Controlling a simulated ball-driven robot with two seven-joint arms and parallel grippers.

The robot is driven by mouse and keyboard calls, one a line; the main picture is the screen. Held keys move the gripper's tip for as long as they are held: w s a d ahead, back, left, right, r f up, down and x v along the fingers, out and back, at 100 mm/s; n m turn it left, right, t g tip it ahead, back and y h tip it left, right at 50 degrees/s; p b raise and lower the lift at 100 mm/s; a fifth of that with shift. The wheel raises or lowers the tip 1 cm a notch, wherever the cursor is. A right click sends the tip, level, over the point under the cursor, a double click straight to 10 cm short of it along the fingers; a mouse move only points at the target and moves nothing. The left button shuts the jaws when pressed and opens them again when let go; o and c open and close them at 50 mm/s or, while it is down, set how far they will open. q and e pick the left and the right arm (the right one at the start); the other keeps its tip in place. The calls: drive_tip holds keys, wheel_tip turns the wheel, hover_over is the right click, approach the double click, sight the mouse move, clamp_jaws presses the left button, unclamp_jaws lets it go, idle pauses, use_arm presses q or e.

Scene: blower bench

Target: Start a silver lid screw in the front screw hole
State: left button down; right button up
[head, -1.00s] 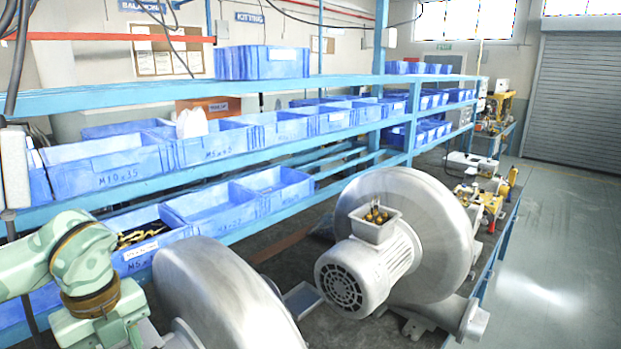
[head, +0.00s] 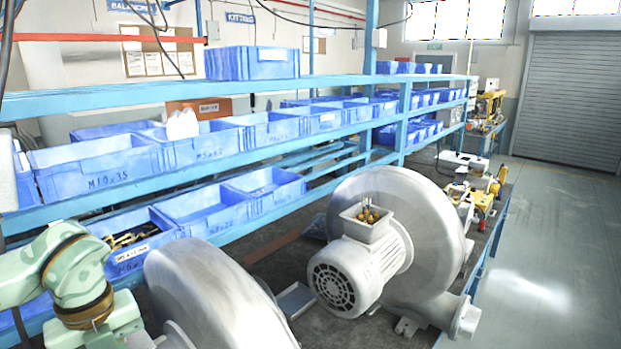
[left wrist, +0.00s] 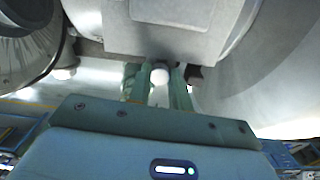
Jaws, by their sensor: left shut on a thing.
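My left gripper (left wrist: 160,76) is shut on a small pale thing with a rounded end (left wrist: 160,77), which looks like a silver lid screw. A light grey boxy part (left wrist: 150,40) stands just beyond the fingertips; I cannot tell whether they touch. In the head view only my left arm shows at the lower left, and its fingers are out of frame. An open terminal box (head: 349,223) with several brass-coloured posts (head: 368,215) sits on the motor (head: 343,278) of the far blower (head: 424,215). The front screw hole is too small to make out. My right gripper is not in view.
A near blower housing (head: 205,290) stands beside my left arm. Blue bins, one (head: 128,262) with dark and brass-coloured parts, line the shelves behind. A grey flat tray (head: 295,300) lies between the blowers. Yellow fixtures (head: 484,200) stand at the bench's far end.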

use_arm(q)
drive_tip(key=m+p, duration=0.2)
drive_tip(key=m, duration=0.2)
drive_tip(key=shift+r, duration=0.1)
drive_tip(key=m+p, duration=0.2)
drive_tip(key=m, duration=0.1)
drive_tip(key=m+p, duration=0.3)
drive_tip(key=m, duration=0.3)
drive_tip(key=shift+m, duration=0.3)
drive_tip(key=m+p, duration=0.3)
drive_tip(key=m, duration=0.2)
drive_tip(key=shift+m, duration=0.3)
drive_tip(key=m+p, duration=0.2)
drive_tip(key=m, duration=0.1)
drive_tip(key=shift+m, duration=0.7)
drive_tip(key=c, duration=1.3)
unclamp_jaws()
drive_tip(key=shift+o, duration=0.6)
